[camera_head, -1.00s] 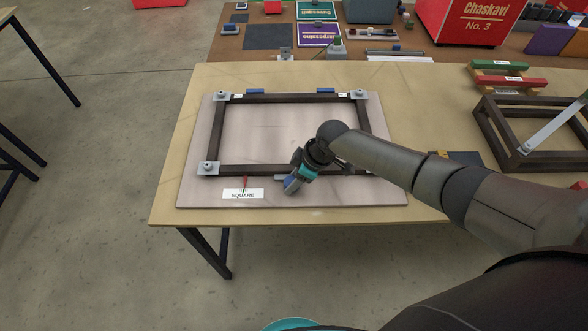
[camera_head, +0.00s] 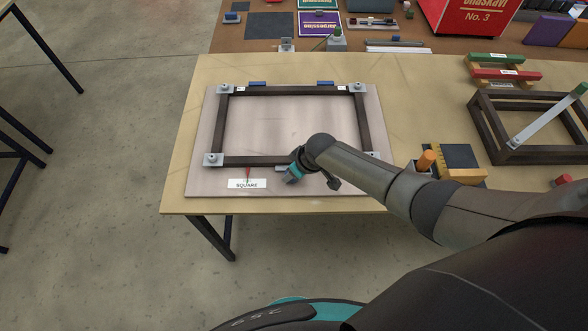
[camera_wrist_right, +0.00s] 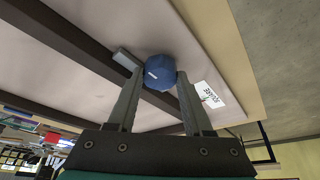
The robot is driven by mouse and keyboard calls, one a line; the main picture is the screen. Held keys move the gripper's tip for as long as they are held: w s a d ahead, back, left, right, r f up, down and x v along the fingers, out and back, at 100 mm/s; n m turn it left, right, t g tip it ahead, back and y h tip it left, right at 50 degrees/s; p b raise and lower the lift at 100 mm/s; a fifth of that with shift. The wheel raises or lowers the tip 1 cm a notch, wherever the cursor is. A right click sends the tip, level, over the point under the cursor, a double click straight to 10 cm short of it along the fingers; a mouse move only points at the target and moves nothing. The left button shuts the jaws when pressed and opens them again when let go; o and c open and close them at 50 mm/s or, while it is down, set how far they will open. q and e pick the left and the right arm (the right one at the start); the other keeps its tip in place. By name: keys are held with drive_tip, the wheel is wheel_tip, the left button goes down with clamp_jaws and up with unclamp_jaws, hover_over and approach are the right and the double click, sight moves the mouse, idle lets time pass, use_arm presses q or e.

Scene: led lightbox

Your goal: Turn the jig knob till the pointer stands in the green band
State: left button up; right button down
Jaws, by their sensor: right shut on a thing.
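The jig is a pale board (camera_head: 200,170) with a dark rectangular frame (camera_head: 250,160) held at its corners by grey blocks. A small red pointer (camera_head: 248,174) stands just above a white label reading SQUARE (camera_head: 247,184); the green band is too small to make out. The blue faceted knob (camera_wrist_right: 158,73) with a white mark is in the right wrist view, beside a small grey block (camera_wrist_right: 127,60). My right gripper (camera_wrist_right: 157,78) is shut on the knob, one finger on each side. In the head view my right gripper (camera_head: 291,178) hides the knob. My left gripper is not in view.
A dark open frame (camera_head: 500,160) with a pale bar lies farther right. Red and green bars lie behind it. The table's front edge is close to the board.

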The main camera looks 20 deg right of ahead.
drive_tip(key=c, duration=0.6)
unclamp_jaws()
drive_tip(key=shift+s+r, duration=0.15)
drive_tip(key=shift+r, duration=0.35)
drive_tip(key=p+v, duration=0.4)
drive_tip(key=v, duration=1)
drive_tip(key=shift+d, duration=0.15)
drive_tip(key=shift+s+r, duration=0.1)
drive_tip(key=shift+s, duration=0.05)
